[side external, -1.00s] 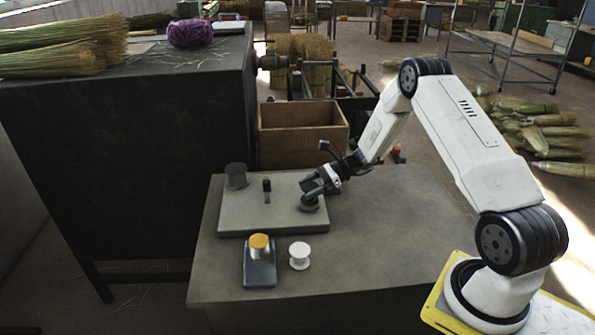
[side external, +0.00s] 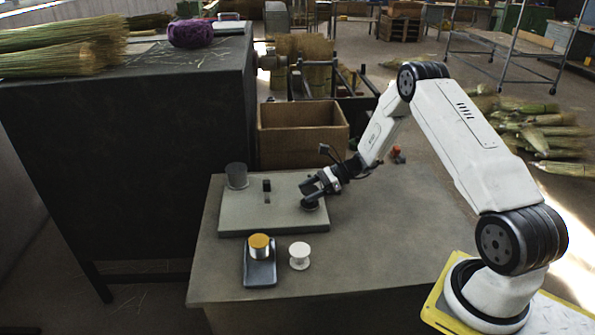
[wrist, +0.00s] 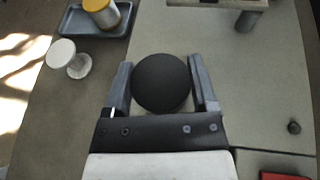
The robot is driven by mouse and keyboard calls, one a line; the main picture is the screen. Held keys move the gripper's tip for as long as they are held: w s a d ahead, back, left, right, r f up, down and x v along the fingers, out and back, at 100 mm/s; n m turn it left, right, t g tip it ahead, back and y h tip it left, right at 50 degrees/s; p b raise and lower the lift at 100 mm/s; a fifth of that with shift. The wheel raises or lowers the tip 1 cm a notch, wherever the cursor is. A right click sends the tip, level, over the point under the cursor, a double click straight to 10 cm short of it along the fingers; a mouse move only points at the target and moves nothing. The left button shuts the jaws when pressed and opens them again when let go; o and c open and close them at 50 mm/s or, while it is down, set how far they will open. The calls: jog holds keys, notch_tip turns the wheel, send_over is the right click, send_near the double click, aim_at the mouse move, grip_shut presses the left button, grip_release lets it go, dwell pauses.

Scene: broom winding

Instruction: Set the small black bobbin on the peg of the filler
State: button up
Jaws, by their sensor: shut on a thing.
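The small black bobbin (wrist: 162,82) shows from above as a round dark disc between the fingers in the wrist view. It is also a dark low disc (side external: 311,205) under the fingers in the side view, over the right end of the grey-green base plate (side external: 235,222). My gripper (wrist: 161,88) is shut on it, one finger on each side. In the side view my gripper (side external: 312,193) is low over the plate. A short black upright (side external: 267,190) stands mid-plate; I cannot tell whether it is the filler's peg. Whether the bobbin touches the plate is unclear.
A dark grey cylinder (side external: 236,175) stands at the plate's back left. In front are a blue-grey tray (side external: 260,279) with a yellow-topped spool (side external: 259,246) and a white spool (side external: 300,255). A cardboard box (side external: 300,140) stands behind. A small dark knob (wrist: 294,127) lies right of the bobbin.

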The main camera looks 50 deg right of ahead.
jog(key=o, duration=1)
jog(key=shift+d+r, duration=0.1)
jog(key=shift+d, duration=0.05)
jog(key=shift+v, duration=5.35)
jog(key=shift+s, duration=0.1)
jog(key=s+a+r+n+g+h, duration=0.1)
jog(key=s+a+r+n+h, duration=0.1)
jog(key=a+n, duration=0.5)
jog(key=s+a+r+n+g+h, duration=0.2)
jog(key=s+a+r+n+h, duration=0.1)
jog(key=s+a+n+h, duration=0.2)
jog(key=s+a+r+n+g+h, duration=0.1)
jog(key=s+a+r+n+h, duration=0.1)
jog(key=s+a+n+h, duration=0.2)
jog(key=shift+s+a+r+n+g, duration=0.15)
jog(key=shift+s+a+n, duration=0.35)
jog(key=shift+a+n, duration=0.85)
jog(key=shift+s+a+f+n+g, duration=0.1)
jog(key=shift+s+a+n, duration=0.4)
jog(key=shift+a+n, duration=0.85)
jog(key=shift+s+a+r+n+g, duration=0.15)
jog(key=shift+s+a+n, duration=0.35)
jog(key=shift+a+n, duration=0.85)
